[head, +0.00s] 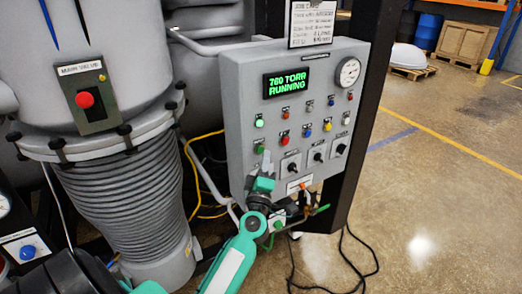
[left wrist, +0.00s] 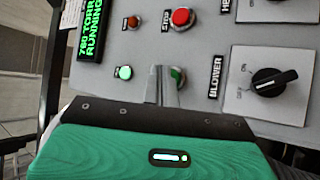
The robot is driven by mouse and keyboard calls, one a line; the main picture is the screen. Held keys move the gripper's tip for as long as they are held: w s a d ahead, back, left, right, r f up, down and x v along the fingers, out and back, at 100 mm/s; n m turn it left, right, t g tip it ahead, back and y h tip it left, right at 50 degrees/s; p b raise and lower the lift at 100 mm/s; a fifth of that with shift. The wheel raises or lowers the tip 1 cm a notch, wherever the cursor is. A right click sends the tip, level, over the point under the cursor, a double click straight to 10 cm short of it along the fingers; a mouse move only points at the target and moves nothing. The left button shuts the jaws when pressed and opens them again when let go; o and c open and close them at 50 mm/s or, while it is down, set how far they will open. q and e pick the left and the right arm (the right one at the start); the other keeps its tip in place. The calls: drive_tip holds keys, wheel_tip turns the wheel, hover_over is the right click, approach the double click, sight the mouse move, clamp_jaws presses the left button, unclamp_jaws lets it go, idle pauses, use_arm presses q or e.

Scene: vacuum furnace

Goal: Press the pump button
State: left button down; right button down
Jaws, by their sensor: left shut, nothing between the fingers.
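The grey control panel (head: 240,80) has a lit display (head: 287,84) reading "760 TORR RUNNING". A green button (head: 260,149) sits on its left side, below a lit green lamp (head: 259,123). No pump label is readable. My left gripper (head: 265,160) is shut and empty, its fingertips at the green button. In the left wrist view the shut fingers (left wrist: 163,88) partly cover the green button (left wrist: 179,76); whether they touch it I cannot tell. A red STOP button (left wrist: 182,17) is beside it. My right gripper is not in view.
The panel also carries black rotary knobs (head: 318,157) and a round gauge (head: 347,72). A large grey vessel (head: 110,150) with a red button (head: 84,99) stands to the left. A black cable (head: 350,265) lies on the floor. Open floor (head: 440,180) is at right.

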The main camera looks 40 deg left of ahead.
use_arm(q)
drive_tip(key=shift+s+d+p, duration=0.1)
drive_tip(key=shift+s+d, duration=0.2)
drive_tip(key=shift+d, duration=0.5)
drive_tip(key=shift+s+d+p, duration=0.15)
drive_tip(key=shift+s+d, duration=0.2)
drive_tip(key=shift+d, duration=0.4)
drive_tip(key=shift+s+d+p, duration=0.1)
drive_tip(key=shift+s+d, duration=0.2)
drive_tip(key=shift+d, duration=0.5)
